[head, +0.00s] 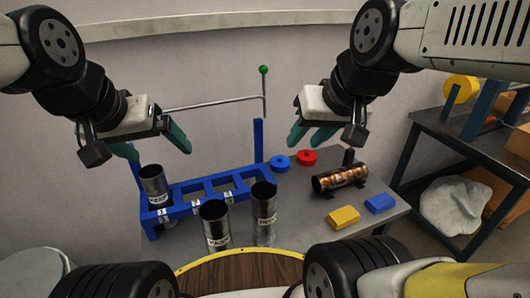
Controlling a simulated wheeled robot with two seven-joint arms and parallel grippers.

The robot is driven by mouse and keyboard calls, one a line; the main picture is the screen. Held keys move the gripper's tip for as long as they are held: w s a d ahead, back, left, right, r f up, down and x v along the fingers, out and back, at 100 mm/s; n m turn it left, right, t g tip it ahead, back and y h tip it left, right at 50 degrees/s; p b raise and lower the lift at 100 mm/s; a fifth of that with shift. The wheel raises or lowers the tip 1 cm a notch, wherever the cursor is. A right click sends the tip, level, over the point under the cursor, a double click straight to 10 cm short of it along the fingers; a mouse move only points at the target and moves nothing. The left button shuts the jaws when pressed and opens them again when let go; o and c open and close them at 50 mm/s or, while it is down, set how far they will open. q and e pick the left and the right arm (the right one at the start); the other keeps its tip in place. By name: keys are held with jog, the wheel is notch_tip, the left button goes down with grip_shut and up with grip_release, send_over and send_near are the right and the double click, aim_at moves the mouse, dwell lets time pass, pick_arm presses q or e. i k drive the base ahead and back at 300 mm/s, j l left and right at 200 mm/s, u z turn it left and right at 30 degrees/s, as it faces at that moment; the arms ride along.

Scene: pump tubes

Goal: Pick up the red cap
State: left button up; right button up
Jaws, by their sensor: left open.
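The red cap (307,158) is a short red disc lying on the grey table, right of the blue cap (280,163). My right gripper (313,140) is above and close to the red cap in the head view, with its teal fingers apart and nothing between them. The height gap to the cap is hard to judge. My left gripper (158,148) is open and empty above the left end of the blue rack.
The blue rack (205,190) holds a metal tube (154,185); two more tubes (215,225) (264,212) stand in front. A copper-filled cylinder (340,179), yellow block (343,217) and blue block (380,203) lie right. A rod with a green ball (263,69) rises behind.

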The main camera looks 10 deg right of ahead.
aim_at(306, 158)
jog(key=l+u, duration=0.5)
jog(key=l, duration=0.45)
jog(key=k+l+u, duration=0.1)
jog(key=l+u, duration=0.35)
jog(key=l, duration=0.55)
